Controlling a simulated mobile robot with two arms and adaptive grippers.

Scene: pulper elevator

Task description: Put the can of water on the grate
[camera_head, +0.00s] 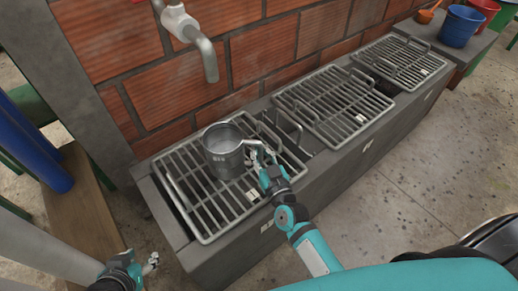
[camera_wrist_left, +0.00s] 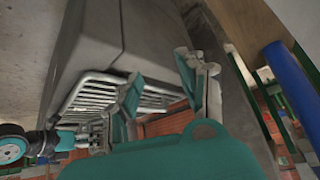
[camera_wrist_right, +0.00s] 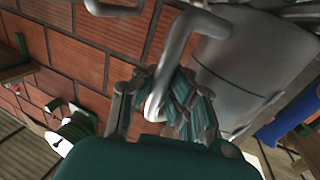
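The grey metal can (camera_head: 222,158) is upright over the left grate (camera_head: 182,196) in the head view. Its open top shows a greyish surface inside. I cannot tell whether its bottom touches the bars. My right gripper (camera_head: 258,153) is at the can's handle, on the can's right side. In the right wrist view the fingers of my right gripper (camera_wrist_right: 168,95) close around the pale handle (camera_wrist_right: 172,62), with the can body (camera_wrist_right: 235,75) beyond. My left gripper (camera_head: 150,264) is low at the left, away from the can; its fingers (camera_wrist_left: 160,80) are apart and empty.
Two more grates, a middle one (camera_head: 335,105) and a far one (camera_head: 400,60), lie along the concrete trough. A tap (camera_head: 203,55) juts from the brick wall above the can. Blue (camera_head: 458,27) and red buckets stand at the far right. Blue pipes (camera_head: 35,145) stand left.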

